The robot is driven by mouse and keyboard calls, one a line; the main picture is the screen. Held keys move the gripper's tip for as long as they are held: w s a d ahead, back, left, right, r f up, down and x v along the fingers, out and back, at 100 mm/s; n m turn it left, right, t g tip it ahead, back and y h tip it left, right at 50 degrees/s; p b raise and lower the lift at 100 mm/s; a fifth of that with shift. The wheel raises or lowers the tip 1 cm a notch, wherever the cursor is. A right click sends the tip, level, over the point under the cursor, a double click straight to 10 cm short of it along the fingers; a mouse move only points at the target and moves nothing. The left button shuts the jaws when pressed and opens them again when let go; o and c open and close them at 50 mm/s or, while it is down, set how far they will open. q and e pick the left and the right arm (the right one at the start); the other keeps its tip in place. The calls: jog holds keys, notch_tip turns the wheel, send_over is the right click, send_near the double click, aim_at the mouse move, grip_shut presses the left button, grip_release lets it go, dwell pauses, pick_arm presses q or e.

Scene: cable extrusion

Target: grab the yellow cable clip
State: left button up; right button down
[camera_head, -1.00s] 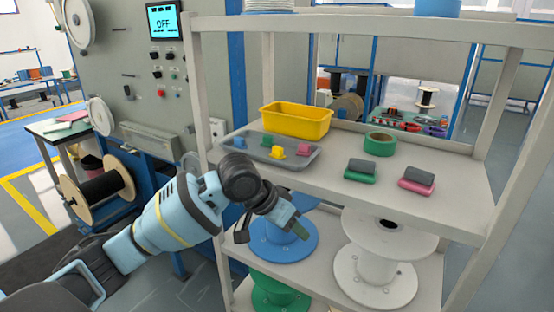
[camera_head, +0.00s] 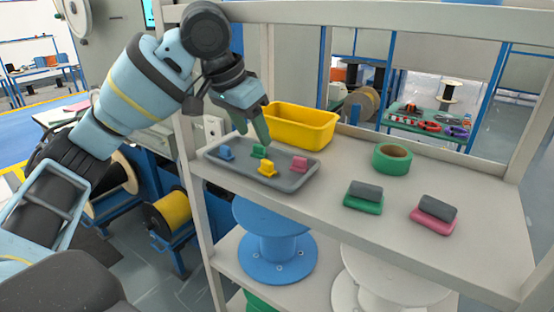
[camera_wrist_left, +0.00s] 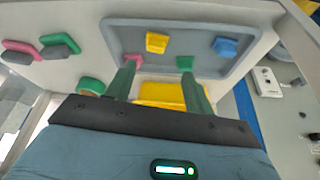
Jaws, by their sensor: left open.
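The yellow cable clip (camera_head: 267,168) sits on a grey tray (camera_head: 290,185) on the shelf. Pink (camera_head: 299,162), green (camera_head: 260,151) and blue (camera_head: 226,153) clips sit around it on the tray. My left gripper (camera_head: 257,137) is open and empty, above the back of the tray and pointing down. In the left wrist view the yellow clip (camera_wrist_left: 157,42) lies beyond the gap between the green fingertips (camera_wrist_left: 156,68), apart from them. The fingertips there overlap the pink clip (camera_wrist_left: 133,60) and green clip (camera_wrist_left: 184,63) in line of sight. My right gripper is not in view.
A yellow bin (camera_head: 305,128) stands just behind the tray. A green tape roll (camera_head: 392,158) and two grey-topped pieces, green (camera_head: 363,202) and pink (camera_head: 433,220), lie to the right. The shelf's left post (camera_head: 196,200) is close to my left arm.

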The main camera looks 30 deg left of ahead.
aim_at(266, 161)
pick_arm(q)
jog(key=shift+x, duration=0.9)
jog(key=shift+d+f, duration=0.15)
jog(key=shift+f, duration=0.35)
jog(key=x, duration=0.5)
jog(key=shift+d, duration=0.3)
jog(key=shift+s, duration=0.1)
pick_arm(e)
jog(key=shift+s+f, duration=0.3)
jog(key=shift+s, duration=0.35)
pick_arm(q)
jog(key=c, duration=1)
jog(key=shift+c, duration=0.2)
